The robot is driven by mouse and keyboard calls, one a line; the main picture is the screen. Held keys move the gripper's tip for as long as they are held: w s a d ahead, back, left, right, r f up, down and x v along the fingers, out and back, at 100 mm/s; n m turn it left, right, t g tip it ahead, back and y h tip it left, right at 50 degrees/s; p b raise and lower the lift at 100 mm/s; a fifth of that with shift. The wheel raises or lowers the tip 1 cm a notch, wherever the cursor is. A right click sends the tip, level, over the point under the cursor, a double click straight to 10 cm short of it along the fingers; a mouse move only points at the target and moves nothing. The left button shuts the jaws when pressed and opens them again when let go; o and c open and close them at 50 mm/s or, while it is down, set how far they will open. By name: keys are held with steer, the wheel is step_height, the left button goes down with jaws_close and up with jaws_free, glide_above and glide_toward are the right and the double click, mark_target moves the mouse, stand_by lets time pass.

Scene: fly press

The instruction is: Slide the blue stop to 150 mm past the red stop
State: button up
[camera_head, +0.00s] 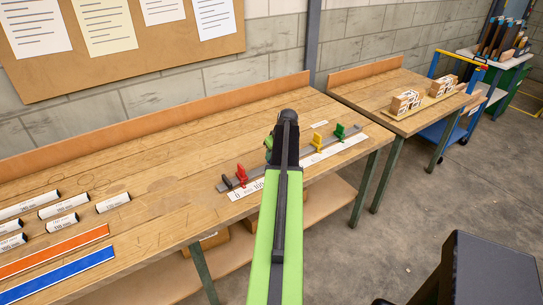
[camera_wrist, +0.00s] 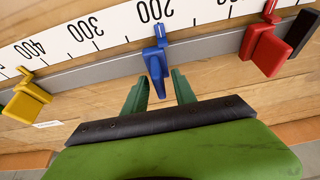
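The blue stop (camera_wrist: 155,62) sits on the grey rail in the wrist view, with its pointer close to the 200 label of the white scale (camera_wrist: 110,30). My gripper (camera_wrist: 162,78) is open, its two green fingers on either side of the blue stop's lower end. A gap shows on the right of the stop; contact on the left cannot be told. The red stop (camera_wrist: 265,48) is on the rail to the right; its scale number is out of view. In the head view the red stop (camera_head: 241,174) shows left of my arm, which hides the blue stop.
The yellow stop (camera_wrist: 27,100) stands near 400 on the rail. The green stop (camera_head: 340,131) is farther right in the head view. A dark end block (camera_wrist: 302,32) is beside the red stop.

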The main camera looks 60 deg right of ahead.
steer(key=p+v, duration=1.5)
steer(key=v, duration=0.2)
